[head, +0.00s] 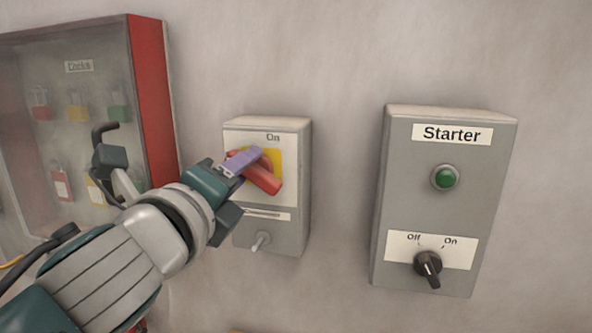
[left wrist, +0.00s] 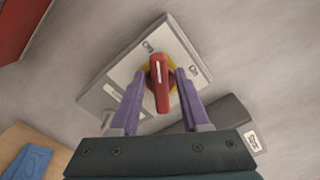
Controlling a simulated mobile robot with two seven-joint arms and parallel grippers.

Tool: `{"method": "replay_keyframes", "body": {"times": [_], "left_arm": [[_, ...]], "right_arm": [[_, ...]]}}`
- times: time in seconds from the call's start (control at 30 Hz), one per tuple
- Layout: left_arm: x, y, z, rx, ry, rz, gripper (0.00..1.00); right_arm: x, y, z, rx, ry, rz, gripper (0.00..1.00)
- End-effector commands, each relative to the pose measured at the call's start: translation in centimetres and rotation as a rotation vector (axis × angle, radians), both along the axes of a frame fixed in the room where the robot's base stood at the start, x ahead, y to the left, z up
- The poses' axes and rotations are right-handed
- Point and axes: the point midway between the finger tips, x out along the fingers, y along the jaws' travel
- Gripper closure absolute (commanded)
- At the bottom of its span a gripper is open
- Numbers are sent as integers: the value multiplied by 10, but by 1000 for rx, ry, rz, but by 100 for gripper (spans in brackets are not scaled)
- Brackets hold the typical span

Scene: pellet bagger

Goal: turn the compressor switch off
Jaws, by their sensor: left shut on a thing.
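The compressor switch is likely the grey wall box (head: 276,230) left of the starter box; its lower label is too small to read. Its red rotary handle (head: 263,178) sits on a yellow plate (head: 277,160) and slants from upper left to lower right. "On" shows above it; my gripper hides part of the face. In the left wrist view the handle (left wrist: 160,92) has a white mark pointing between two labels. My left gripper (head: 245,160) is shut on the handle, with purple fingers on both sides of it. My right gripper is not in view.
A grey Starter box (head: 447,205) is to the right, with a green button or lamp (head: 445,178) and a black Off/On knob (head: 428,266). A small toggle (head: 261,241) is below the handle. A red-framed lock cabinet (head: 150,100) is left, close to my arm.

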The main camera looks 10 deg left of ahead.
Motion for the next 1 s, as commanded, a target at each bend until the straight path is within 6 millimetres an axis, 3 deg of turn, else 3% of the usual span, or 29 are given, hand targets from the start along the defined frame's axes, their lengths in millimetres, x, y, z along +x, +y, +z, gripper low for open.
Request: {"method": "replay_keyframes", "body": {"times": [0.5,1.0], "left_arm": [[0,2,-5,-436,14,-1,100],[0,1,-6,-598,18,-3,100]], "right_arm": [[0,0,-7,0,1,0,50],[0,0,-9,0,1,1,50]]}}
